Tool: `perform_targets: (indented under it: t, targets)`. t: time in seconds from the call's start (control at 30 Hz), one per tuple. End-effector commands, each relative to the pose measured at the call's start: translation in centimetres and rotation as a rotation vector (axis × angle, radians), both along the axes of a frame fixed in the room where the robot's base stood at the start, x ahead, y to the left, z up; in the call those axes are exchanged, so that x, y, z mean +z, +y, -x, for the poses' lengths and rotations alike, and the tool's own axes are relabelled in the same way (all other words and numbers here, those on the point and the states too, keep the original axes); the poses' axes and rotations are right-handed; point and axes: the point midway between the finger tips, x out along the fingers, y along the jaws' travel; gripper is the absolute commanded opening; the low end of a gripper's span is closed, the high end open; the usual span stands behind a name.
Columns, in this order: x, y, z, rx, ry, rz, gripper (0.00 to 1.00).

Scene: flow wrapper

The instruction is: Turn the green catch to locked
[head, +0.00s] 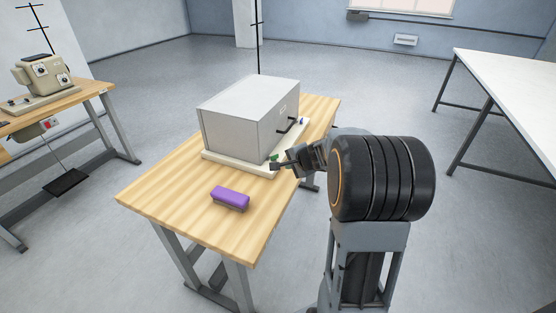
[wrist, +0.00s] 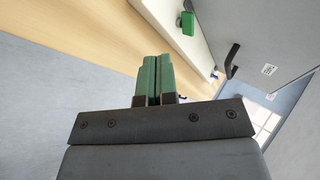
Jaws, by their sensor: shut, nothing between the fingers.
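The green catch (head: 274,157) is at the lower front corner of a grey box (head: 238,115) on a pale base plate (head: 225,160). In the wrist view the catch (wrist: 187,23) is a small green block near the top, beyond and to the right of my fingertips. My gripper (head: 275,167) is just beside the catch in the head view. In the wrist view my gripper's green fingers (wrist: 155,62) are together and empty, with a visible gap to the catch. Whether the catch stands at locked cannot be read.
The box has a black handle (head: 291,125) on its front, which also shows in the wrist view (wrist: 232,61). A purple block (head: 230,197) lies on the wooden table (head: 170,185). A white table (head: 510,85) stands at right. The table's near left part is clear.

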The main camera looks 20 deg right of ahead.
Motion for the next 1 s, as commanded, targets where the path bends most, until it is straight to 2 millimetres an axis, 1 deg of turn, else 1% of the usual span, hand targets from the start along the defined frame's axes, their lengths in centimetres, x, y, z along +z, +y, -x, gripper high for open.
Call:
perform_targets:
  t: [0.03, 0.23, 0.27, 0.3, 0.4, 0.5, 0.7, 1.0]
  targets:
    - [-1.0, 0.3, -0.8, 0.005, 0.002, -0.001, 0.0]
    - [-3.3, 0.9, -3.3, 0.005, 0.002, 0.0, 0.0]
    - [-3.4, 0.9, -3.7, 0.004, 0.001, 0.0, 0.0]
    - [-2.9, 1.0, -4.3, 0.004, 0.0, 0.002, 0.0]
    - [-3.0, 1.3, -5.5, 0.004, 0.0, 0.001, 0.0]
    - [-2.9, 1.3, -6.3, 0.003, 0.0, 0.001, 0.0]
    - [-3.0, 1.4, -7.1, 0.0, 0.0, 0.001, 0.0]
    - [-3.1, 1.5, -7.2, 0.0, 0.0, 0.001, 0.0]
